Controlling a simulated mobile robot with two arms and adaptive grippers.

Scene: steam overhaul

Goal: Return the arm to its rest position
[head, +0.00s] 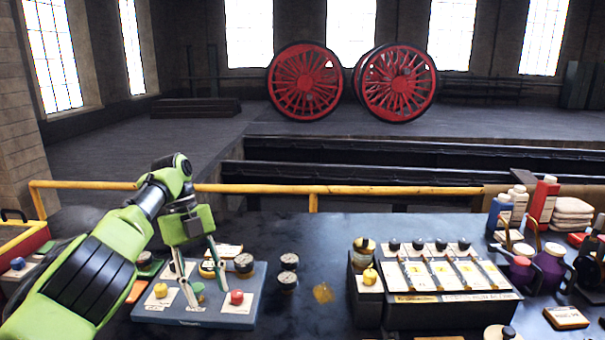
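My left arm comes in from the left, green and black. My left gripper (201,275) points down over a blue-grey board (205,318) on the dark workbench. Its two thin pale fingers are spread apart, with no object visible held between them. A yellow knob (161,290) stands left of the fingers and a red knob (237,297) stands right of them. A green knob (197,288) shows between the fingers. Whether the fingertips touch the board cannot be told. My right gripper is not in view.
A black panel box (440,315) with several levers and knobs stands right of centre. Bottles, a red one (543,200) among them, and folded cloths (572,212) crowd the right end. A yellow rail (400,190) runs behind the bench (310,240).

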